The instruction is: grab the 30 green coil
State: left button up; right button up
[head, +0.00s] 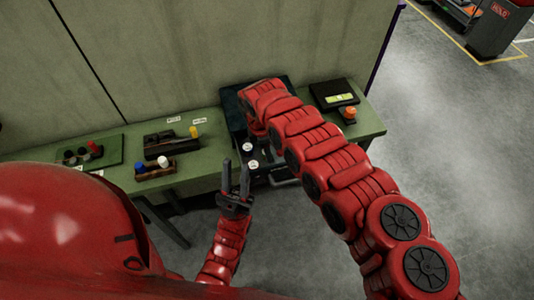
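No green coil that I can make out shows in the head view, and no "30" label is legible. My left gripper (236,165) points away from me at the front edge of the green bench (205,180). Its two dark fingers stand apart, with nothing visible held between them. Two small white-topped round items (252,164) are just right of its fingers; their side colour is unclear. My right arm reaches over the bench to a dark tray or box, covering part of it. My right gripper is hidden behind that arm.
On the bench, a board with dark and red spools (95,148) lies left, near a black holder (160,146) and a wooden rack with blue and white pieces (155,169). A black case (333,95) and orange spool (349,113) are right.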

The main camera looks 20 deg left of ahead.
grip_shut()
jog(key=shift+r, duration=0.2)
dwell(0.4)
jog(key=shift+r, duration=0.1)
jog(key=shift+w+d, duration=0.1)
